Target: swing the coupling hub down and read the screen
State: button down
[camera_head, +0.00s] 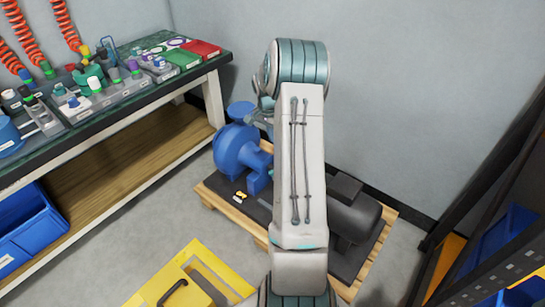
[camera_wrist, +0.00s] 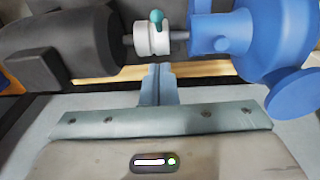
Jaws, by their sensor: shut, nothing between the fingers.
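The coupling hub (camera_wrist: 151,40) is a white collar on the shaft between the dark motor (camera_wrist: 70,45) and the blue pump (camera_wrist: 225,35). A teal ball-ended knob (camera_wrist: 157,17) stands at the hub's upper edge in the wrist view. My gripper (camera_wrist: 158,68) is shut and empty, its fingertips just below the hub in that picture; I cannot tell whether they touch it. In the head view the blue pump (camera_head: 237,150) and dark motor (camera_head: 352,210) show on either side of my arm, which hides the hub. I cannot make out a screen in either view.
The pump and motor sit on a wooden pallet (camera_head: 212,203). A workbench (camera_head: 120,95) with many small parts stands at left, a blue bin (camera_head: 30,240) below it. A yellow frame (camera_head: 215,265) lies on the floor in front. A dark rack (camera_head: 480,195) stands at right.

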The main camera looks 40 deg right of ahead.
jog(key=f+b, duration=0.1)
jog(key=f, duration=0.2)
jog(key=f+b, duration=0.1)
jog(key=f, duration=0.2)
jog(key=d+f+b, duration=0.1)
jog(key=f, duration=0.2)
jog(key=shift+f+b, duration=0.3)
jog(key=shift+f, duration=0.05)
jog(key=f, duration=0.1)
jog(key=f+b, duration=0.1)
jog(key=a+f, duration=0.1)
jog(key=shift+s+f, duration=0.1)
jog(key=shift+s, duration=0.25)
jog(key=shift+a+f+b, duration=0.25)
jog(key=shift+f+b, duration=0.05)
jog(key=shift+b, duration=0.1)
jog(key=shift+s, duration=0.1)
jog(key=a+f, duration=0.1)
jog(key=a, duration=0.1)
jog(key=s+a+f, duration=0.1)
jog(key=f, duration=0.1)
jog(key=shift+a+f+b, duration=0.15)
jog(key=shift+a+b, duration=0.15)
jog(key=shift+a, duration=0.1)
